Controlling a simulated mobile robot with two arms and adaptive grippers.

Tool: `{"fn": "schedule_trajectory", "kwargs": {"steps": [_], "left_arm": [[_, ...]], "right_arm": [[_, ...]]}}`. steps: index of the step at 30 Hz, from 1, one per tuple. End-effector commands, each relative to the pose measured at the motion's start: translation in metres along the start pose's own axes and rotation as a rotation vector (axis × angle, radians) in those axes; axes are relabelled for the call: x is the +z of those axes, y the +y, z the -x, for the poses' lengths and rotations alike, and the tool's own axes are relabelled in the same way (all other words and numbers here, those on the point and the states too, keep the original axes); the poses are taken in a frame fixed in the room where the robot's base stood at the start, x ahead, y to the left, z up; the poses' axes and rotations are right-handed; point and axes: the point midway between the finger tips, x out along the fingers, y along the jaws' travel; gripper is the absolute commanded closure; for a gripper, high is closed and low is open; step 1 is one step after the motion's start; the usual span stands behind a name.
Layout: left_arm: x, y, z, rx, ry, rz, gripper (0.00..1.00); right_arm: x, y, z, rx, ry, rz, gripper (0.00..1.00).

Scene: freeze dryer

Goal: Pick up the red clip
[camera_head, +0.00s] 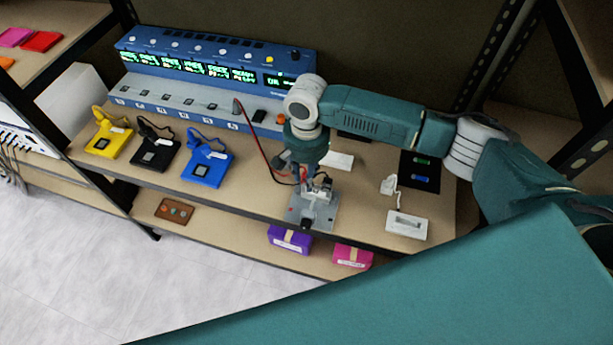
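A red cable (256,143) runs from the front of the blue device (215,62) down to my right gripper (308,188). A small bit of red shows beside the gripper, but I cannot make out the clip's shape there. My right gripper points down over a grey plate (317,217) with small metal parts, near the shelf's front edge. The wrist hides most of the fingers, so I cannot tell whether they are open or shut, or whether they touch the clip. My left gripper is not in view.
Yellow (108,140), black (154,153) and blue (207,168) pads with cables lie left on the shelf (245,193). A white device (407,224) and a black mat (420,172) lie right. Purple (289,240) and pink (352,256) boxes are on the lower shelf.

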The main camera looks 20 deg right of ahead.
Motion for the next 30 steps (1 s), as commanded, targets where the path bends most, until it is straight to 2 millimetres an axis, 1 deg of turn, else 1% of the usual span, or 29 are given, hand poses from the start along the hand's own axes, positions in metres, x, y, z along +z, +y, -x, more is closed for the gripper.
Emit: {"fn": "schedule_trajectory", "kwargs": {"steps": [1,4,5,15,20,23,26,29,30], "left_arm": [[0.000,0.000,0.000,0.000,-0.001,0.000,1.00],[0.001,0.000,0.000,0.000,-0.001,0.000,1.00],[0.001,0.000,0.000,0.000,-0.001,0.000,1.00],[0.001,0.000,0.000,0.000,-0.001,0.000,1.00],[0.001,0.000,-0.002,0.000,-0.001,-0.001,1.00],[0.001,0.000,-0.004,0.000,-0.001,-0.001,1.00],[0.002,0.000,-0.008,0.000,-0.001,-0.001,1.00],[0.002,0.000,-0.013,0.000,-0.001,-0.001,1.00],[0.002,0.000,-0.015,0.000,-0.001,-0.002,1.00]], "right_arm": [[0.000,0.000,0.000,0.000,0.000,0.000,0.76],[0.000,0.000,0.000,0.000,0.000,0.000,0.96],[0.000,0.000,0.000,0.000,0.000,0.000,0.98],[0.000,-0.001,0.002,-0.001,0.000,0.000,0.98],[0.000,-0.001,0.011,-0.003,0.001,0.000,0.98],[0.000,-0.001,0.024,-0.004,0.002,0.001,0.98],[-0.001,-0.002,0.044,-0.007,0.002,0.002,0.99],[-0.001,-0.003,0.071,-0.007,0.004,0.002,0.99],[-0.001,-0.002,0.083,-0.007,0.003,0.001,0.99]]}}
